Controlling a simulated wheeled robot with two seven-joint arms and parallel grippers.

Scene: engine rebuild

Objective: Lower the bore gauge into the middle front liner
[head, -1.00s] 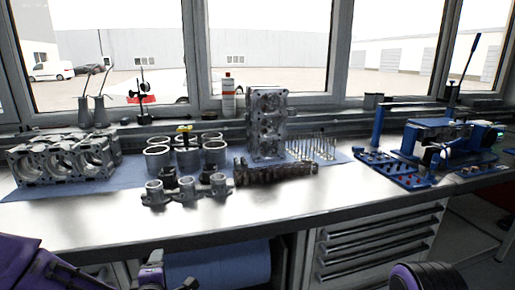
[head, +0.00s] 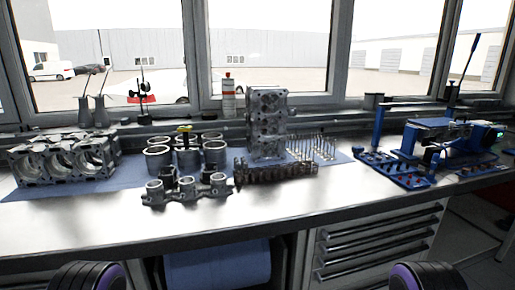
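Several grey cylinder liners stand in two rows on the blue mat, with the middle front liner (head: 187,160) between two others. A small yellow-and-black piece (head: 184,130), which looks like the head of the bore gauge, shows upright above the middle of the liners. It seems to stand in or just behind the middle front liner; its lower part is hidden, so I cannot tell how deep it sits. Neither of my grippers is in view. Only rounded black-and-purple parts of my arms show at the bottom edge.
An engine block (head: 62,160) lies left of the liners. A manifold-like casting (head: 186,190) lies in front of them. A cylinder head (head: 266,124) stands to the right, with a dark shaft-like part (head: 276,172) before it. The bench's front strip (head: 300,205) is clear.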

